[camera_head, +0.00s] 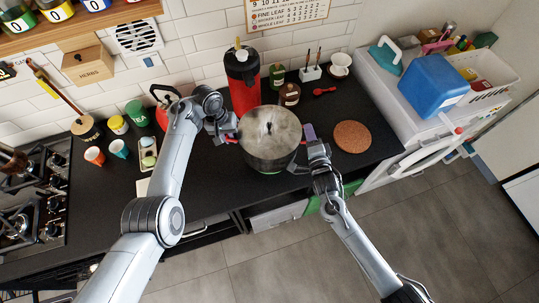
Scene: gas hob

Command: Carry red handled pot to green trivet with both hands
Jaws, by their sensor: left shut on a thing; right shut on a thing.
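The steel pot (270,142) with its lid on is in the middle of the black counter. My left gripper (230,138) is shut at its left side, and my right gripper (300,158) is shut at its right side. The grippers mostly cover the handles; small bits of red show beside them. The pot looks level. A thin green edge, seemingly the green trivet (256,172), shows just below the pot's front side. The rest of it is hidden under the pot. I cannot tell whether the pot touches it.
A tall red and black flask (243,80) stands close behind the pot. A round cork mat (352,136) lies to the right. A red kettle (164,105) and cups are left, near the gas hob (30,205). The counter's front edge is close.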

